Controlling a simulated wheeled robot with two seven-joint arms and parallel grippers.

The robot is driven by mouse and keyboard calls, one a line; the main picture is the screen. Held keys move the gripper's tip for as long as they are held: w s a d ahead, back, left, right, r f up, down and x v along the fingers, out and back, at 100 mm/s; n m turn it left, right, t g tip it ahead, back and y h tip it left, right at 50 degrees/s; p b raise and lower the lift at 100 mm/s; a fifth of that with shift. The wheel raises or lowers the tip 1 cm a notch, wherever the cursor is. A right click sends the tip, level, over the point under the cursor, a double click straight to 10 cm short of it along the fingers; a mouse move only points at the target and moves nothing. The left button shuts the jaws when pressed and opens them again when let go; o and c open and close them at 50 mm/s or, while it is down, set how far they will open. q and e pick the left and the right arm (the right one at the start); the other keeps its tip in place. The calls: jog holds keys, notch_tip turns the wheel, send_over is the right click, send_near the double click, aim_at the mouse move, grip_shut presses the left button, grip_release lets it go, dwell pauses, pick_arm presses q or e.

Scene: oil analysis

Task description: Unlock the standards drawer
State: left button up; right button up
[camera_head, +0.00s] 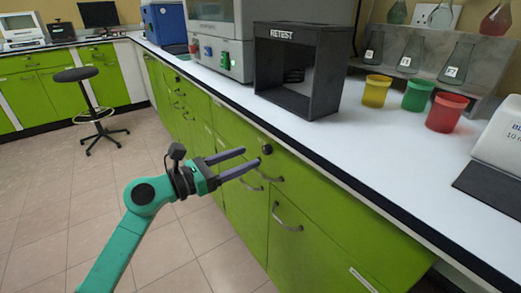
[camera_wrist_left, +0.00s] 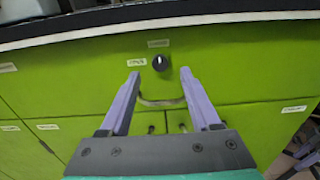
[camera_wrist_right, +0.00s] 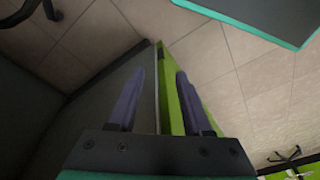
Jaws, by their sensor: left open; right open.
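A round black lock knob (camera_head: 267,149) sits on the green front of a drawer (camera_head: 300,172), just under the counter edge. In the left wrist view the knob (camera_wrist_left: 160,63) has a pale mark and stands between small labels too blurred to read. A curved handle (camera_wrist_left: 160,101) is below it. My left gripper (camera_head: 251,157) is open and empty, its fingers pointing at the drawer front. In the left wrist view its fingertips (camera_wrist_left: 160,75) lie either side of the knob, apart from it. My right gripper (camera_wrist_right: 159,74) is open and empty, seen only in its wrist view.
The black RETEST box (camera_head: 298,70) stands on the white counter, with yellow (camera_head: 376,91), green (camera_head: 417,96) and red (camera_head: 446,113) cups to its right. Flasks (camera_head: 455,62) stand behind. A stool (camera_head: 90,100) is on the open floor at left. Green cabinet panels lie near my right gripper.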

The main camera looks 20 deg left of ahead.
aim_at(264, 150)
pick_arm(q)
jog(key=x, duration=0.5)
grip_shut()
pick_arm(e)
jog(key=shift+w+f, duration=0.15)
jog(key=shift+f, duration=0.6)
